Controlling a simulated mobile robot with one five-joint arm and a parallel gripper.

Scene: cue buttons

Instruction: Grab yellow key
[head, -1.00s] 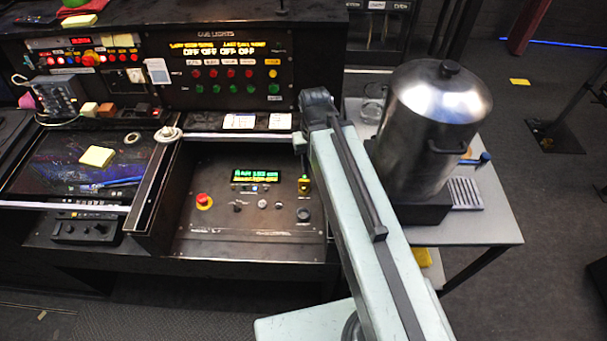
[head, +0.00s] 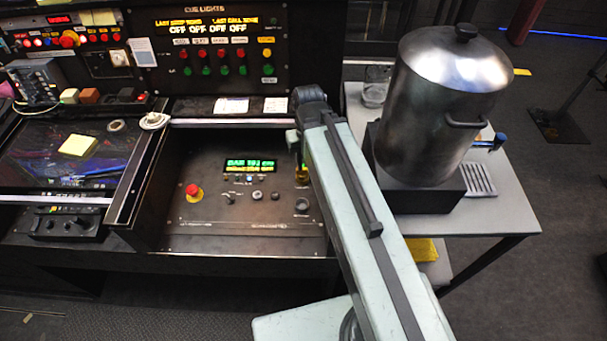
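The yellow key (head: 302,171) is a small yellow piece at the upper right of the sloped control panel (head: 200,228), right of the green-lit display. My arm partly covers it. My arm runs from the bottom of the view up to a dark joint above the panel. A small grey part of the arm's end (head: 293,139) hangs just above the key. The fingers cannot be made out, nor whether they touch the key.
A red emergency button (head: 192,189) and several knobs are on the panel. A cue lights board (head: 215,50) stands behind it. A large metal urn (head: 440,105) stands on a side table (head: 510,215) to the right. A yellow pad (head: 78,145) lies on the left screen.

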